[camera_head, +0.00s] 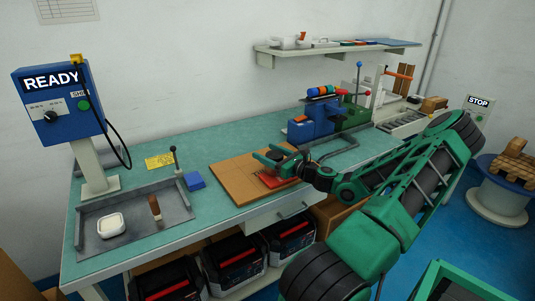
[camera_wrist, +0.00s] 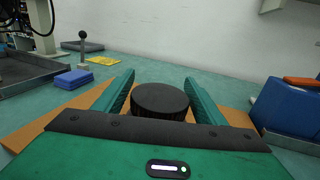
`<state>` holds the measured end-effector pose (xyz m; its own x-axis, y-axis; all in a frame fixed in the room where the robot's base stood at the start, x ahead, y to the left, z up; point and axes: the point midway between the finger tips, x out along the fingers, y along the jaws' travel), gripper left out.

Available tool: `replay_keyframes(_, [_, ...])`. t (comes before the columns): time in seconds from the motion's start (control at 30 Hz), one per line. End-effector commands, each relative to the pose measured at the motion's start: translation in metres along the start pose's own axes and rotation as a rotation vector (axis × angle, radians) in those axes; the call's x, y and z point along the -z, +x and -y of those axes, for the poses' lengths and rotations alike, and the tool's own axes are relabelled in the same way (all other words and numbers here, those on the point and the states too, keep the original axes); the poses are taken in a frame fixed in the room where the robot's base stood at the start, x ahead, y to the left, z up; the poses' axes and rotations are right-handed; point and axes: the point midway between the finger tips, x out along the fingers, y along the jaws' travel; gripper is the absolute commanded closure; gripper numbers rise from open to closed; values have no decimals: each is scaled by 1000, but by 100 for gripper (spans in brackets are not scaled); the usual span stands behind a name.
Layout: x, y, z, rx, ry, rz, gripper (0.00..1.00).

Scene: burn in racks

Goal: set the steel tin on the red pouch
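A dark round tin, which I take for the steel tin (camera_wrist: 160,100), sits between the two green fingers of my gripper (camera_wrist: 160,92) in the wrist view. The fingers appear to touch it on both sides. In the head view my gripper (camera_head: 274,155) is over the brown board, with the dark tin (camera_head: 273,157) between its fingers. The red pouch (camera_head: 275,181) lies on the board just below and is partly covered by my gripper. It is hidden in the wrist view. I cannot tell whether the tin touches the pouch.
The brown board (camera_head: 232,177) lies on the green bench. A grey tray (camera_head: 133,226) at left holds a white dish (camera_head: 111,224) and a brown brush-like item (camera_head: 155,208). A blue block (camera_head: 194,180) is beside it. Blue machinery (camera_head: 318,119) stands behind right.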

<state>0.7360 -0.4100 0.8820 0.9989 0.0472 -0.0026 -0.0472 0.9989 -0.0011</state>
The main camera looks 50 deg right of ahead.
Motion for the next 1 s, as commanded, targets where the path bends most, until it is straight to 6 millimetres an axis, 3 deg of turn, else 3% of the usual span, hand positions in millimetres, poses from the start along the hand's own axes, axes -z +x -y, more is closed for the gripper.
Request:
replay_keyframes(0.43, [-2,-7,1,2,0,-1,30])
replay_keyframes(1.0, [-2,-106,2,5,0,-1,30])
